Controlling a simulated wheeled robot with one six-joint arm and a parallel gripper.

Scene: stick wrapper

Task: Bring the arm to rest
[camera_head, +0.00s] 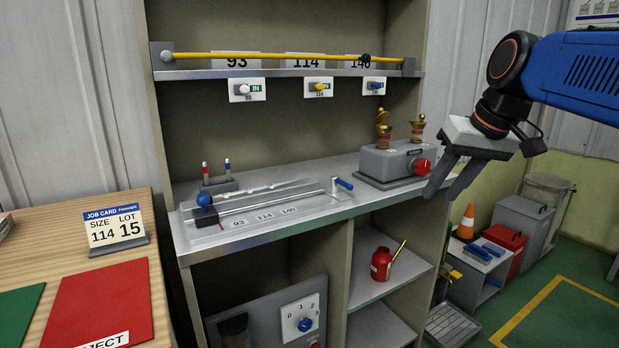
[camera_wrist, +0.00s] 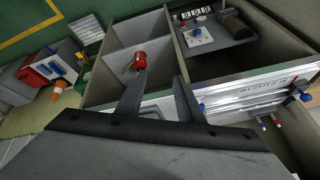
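My gripper (camera_head: 447,193) hangs in the air at the right of the workbench in the head view, its two grey fingers spread apart and pointing down. Nothing shows between them. My blue arm reaches in from the upper right of the head view. The gripper is apart from the gold-topped grey machine (camera_head: 397,160) on the bench as far as I can tell.
The bench (camera_head: 335,203) bears a grey slide fixture (camera_head: 255,208) with a blue knob. A job card (camera_head: 116,228) and red mat (camera_head: 100,305) are at left. An orange cone (camera_head: 466,222) and bins stand at right.

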